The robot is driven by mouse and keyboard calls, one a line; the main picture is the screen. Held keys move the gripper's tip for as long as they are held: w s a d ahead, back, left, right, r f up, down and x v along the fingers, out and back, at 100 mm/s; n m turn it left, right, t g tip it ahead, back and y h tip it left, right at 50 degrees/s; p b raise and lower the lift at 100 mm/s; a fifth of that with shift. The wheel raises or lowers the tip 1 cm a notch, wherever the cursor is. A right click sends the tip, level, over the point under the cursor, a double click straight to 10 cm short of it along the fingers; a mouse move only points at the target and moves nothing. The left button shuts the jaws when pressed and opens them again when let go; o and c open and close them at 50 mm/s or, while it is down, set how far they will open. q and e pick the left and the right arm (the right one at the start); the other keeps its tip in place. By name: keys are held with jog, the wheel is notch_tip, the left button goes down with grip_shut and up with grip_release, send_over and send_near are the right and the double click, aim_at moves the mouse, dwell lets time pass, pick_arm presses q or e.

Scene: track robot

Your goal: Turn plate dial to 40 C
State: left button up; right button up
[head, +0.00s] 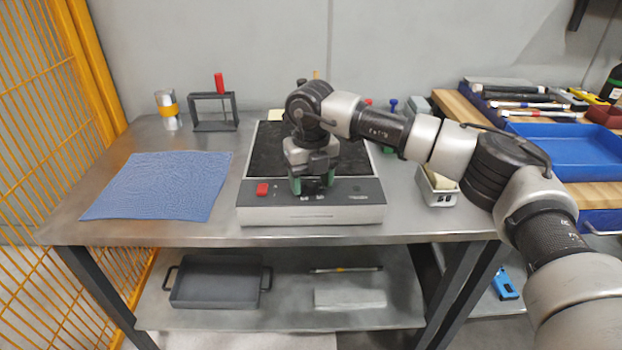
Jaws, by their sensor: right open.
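The hot plate (360,214) stands on the steel table, with a dark top surface and a light front panel. A red switch (262,189) sits at the left of its control strip. My right gripper (312,188) points down over the middle of that strip, with its green-tipped fingers apart. The fingers and hand hide the part of the strip where the dial would be, so I cannot see the dial or its setting. I cannot tell whether the fingers touch anything. My left gripper is not in view.
A blue cloth (160,186) lies on the table at left. A metal cup (168,110) and a dark rack (214,112) with a red-handled item stand behind it. A small white box (437,188) is right of the plate. A blue tray (570,150) lies farther right.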

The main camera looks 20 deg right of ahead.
aim_at(310, 182)
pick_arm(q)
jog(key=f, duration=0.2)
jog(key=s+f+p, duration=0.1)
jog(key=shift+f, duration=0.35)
pick_arm(e)
notch_tip(310, 182, up, 11)
jog(key=shift+f, duration=0.2)
